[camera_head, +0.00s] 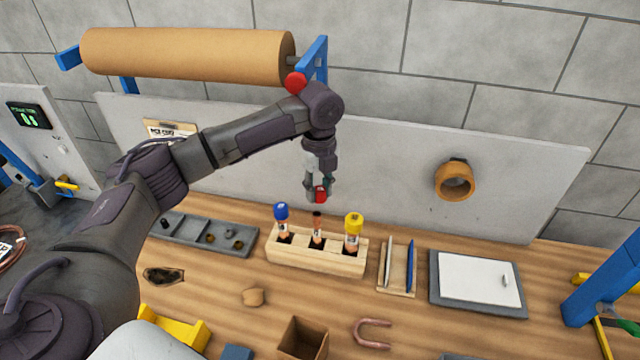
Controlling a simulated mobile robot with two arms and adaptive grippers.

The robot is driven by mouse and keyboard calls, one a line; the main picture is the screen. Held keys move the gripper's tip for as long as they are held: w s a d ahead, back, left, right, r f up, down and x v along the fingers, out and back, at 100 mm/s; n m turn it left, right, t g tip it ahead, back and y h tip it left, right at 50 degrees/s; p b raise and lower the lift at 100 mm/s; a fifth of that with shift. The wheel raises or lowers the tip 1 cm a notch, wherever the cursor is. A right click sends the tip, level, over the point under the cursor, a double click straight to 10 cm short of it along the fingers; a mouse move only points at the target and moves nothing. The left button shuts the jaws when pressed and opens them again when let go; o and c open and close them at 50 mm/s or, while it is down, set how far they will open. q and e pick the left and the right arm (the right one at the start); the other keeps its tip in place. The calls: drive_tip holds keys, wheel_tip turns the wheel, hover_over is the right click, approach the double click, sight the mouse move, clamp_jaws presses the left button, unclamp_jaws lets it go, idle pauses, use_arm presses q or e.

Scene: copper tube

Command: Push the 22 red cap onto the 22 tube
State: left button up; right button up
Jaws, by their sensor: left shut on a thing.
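My left gripper (319,190) points down and is shut on the red cap (320,195). It holds the cap just above the middle tube (317,226), which stands bare-topped and upright in the wooden block (315,261). A small gap shows between the cap and the tube top. In the same block, the tube on the left wears a blue cap (281,211) and the tube on the right wears a yellow cap (353,222). Tube size markings are too small to read. My right gripper is not in view.
A grey divided tray (207,233) lies left of the block. A wooden holder (397,277) with two pens and a clipboard (478,283) lie to the right. In front are an open brown box (302,340) and a bent copper tube (374,335). A backboard (400,165) stands behind.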

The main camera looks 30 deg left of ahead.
sight(316, 213)
use_arm(q)
drive_tip(key=shift+w+a+f, duration=0.1)
drive_tip(key=shift+w+a, duration=0.2)
drive_tip(key=shift+a, duration=0.05)
drive_tip(key=shift+a+f, duration=0.1)
drive_tip(key=shift+f, duration=2.3)
drive_tip(key=shift+a+f, duration=0.15)
drive_tip(key=shift+a, duration=0.05)
drive_tip(key=shift+d, duration=0.15)
drive_tip(key=shift+w, duration=0.1)
drive_tip(key=shift+f+b, duration=0.45)
drive_tip(key=shift+f, duration=1.4)
